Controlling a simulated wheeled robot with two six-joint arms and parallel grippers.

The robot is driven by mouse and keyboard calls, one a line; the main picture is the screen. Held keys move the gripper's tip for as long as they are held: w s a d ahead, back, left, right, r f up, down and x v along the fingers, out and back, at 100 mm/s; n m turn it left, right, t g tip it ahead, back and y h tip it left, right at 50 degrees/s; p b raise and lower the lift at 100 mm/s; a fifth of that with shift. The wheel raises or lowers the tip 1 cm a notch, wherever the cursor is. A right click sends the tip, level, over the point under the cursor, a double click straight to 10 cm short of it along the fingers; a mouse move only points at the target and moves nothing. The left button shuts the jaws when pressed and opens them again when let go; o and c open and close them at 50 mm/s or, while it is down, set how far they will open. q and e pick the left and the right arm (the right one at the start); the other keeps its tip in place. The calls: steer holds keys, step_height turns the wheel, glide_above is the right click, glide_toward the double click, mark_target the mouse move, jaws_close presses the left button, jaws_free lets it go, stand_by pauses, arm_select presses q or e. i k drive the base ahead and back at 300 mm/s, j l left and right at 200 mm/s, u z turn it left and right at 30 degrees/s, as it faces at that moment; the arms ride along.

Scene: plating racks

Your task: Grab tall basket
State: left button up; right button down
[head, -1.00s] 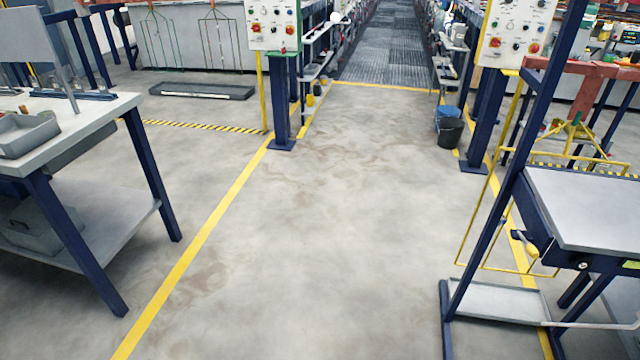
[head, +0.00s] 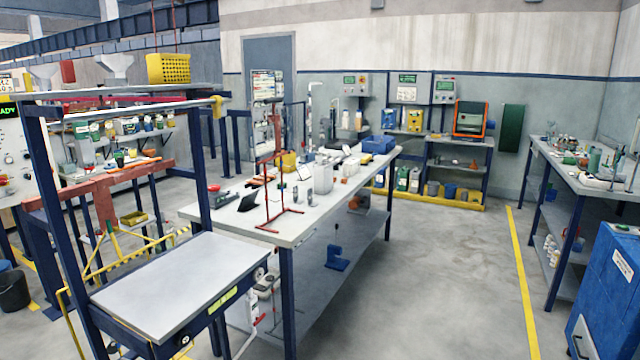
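A yellow perforated basket (head: 168,68) sits high up at the upper left, on or behind the top beam of a rack. I cannot tell whether it is the tall basket. No other basket stands out clearly in this view. Neither of my grippers is in view.
A blue-framed stand with a grey top (head: 180,276) is close at left. A long cluttered workbench (head: 300,222) stands behind it. A blue cabinet (head: 606,290) and a side bench (head: 560,180) are at right. Open floor (head: 430,290) lies between, with a yellow line (head: 523,280).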

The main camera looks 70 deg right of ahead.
mark_target(323, 169)
steer(key=z, duration=2.4)
steer(key=i+l+u, duration=0.1)
steer(key=i+l, duration=0.55)
steer(key=i+l+u, duration=0.1)
steer(key=i+l, duration=0.6)
steer(key=i+l+u, duration=0.1)
steer(key=i+l, duration=0.5)
steer(key=l, duration=0.2)
